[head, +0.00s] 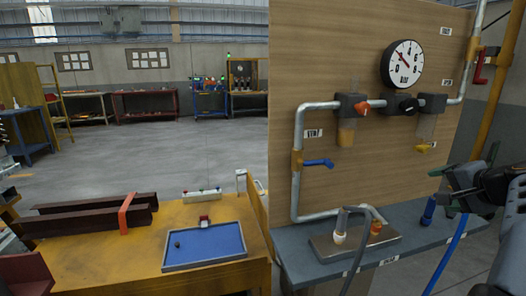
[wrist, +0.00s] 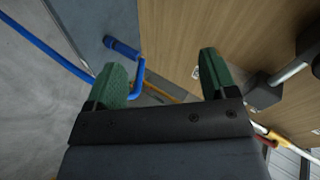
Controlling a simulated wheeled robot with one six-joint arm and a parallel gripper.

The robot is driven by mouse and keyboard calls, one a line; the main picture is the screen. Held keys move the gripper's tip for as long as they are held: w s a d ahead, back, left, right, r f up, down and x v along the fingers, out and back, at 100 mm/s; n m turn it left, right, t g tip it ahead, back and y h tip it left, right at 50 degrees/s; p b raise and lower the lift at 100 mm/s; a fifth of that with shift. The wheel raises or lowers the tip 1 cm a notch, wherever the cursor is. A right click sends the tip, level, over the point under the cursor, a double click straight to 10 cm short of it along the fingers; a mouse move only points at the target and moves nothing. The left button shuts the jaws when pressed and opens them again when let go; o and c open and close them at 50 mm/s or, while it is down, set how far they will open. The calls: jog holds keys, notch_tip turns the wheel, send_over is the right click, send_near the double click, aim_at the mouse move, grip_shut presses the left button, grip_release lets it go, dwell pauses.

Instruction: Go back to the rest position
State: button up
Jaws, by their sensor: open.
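My gripper (head: 446,190) is at the right edge of the head view, in front of the right part of the wooden panel (head: 330,60). In the wrist view my gripper (wrist: 163,75) shows two green fingers spread wide apart. Nothing is held between them. Beyond the fingers are a blue bent handle (wrist: 138,82) and the wooden panel, which looks tilted in that view. The blue handle shows close to the left finger, and I cannot tell its distance.
The panel carries a gauge (head: 403,64), metal pipes and valves above a grey-blue shelf (head: 300,246). A blue hose (head: 449,252) hangs from a blue fitting (head: 428,212) near my gripper. A yellow workbench (head: 130,258) stands left. Open floor (head: 150,150) lies behind it.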

jog(key=s+a+f+n+g+p, duration=0.2)
jog(key=a+f+n+g+p, duration=0.25)
jog(key=a, duration=0.65)
jog(key=s+a+n+g+p, duration=0.1)
jog(key=s+a+n+p, duration=0.3)
jog(key=a, duration=0.6)
jog(key=s+a+n+g+p, duration=0.2)
jog(key=s+a+n+p, duration=0.3)
jog(key=a+p, duration=0.2)
jog(key=a, duration=0.2)
jog(key=shift+a+f+n, duration=0.15)
jog(key=shift+a+n, duration=0.2)
jog(key=shift+g, duration=0.25)
jog(key=shift+c, duration=0.3)
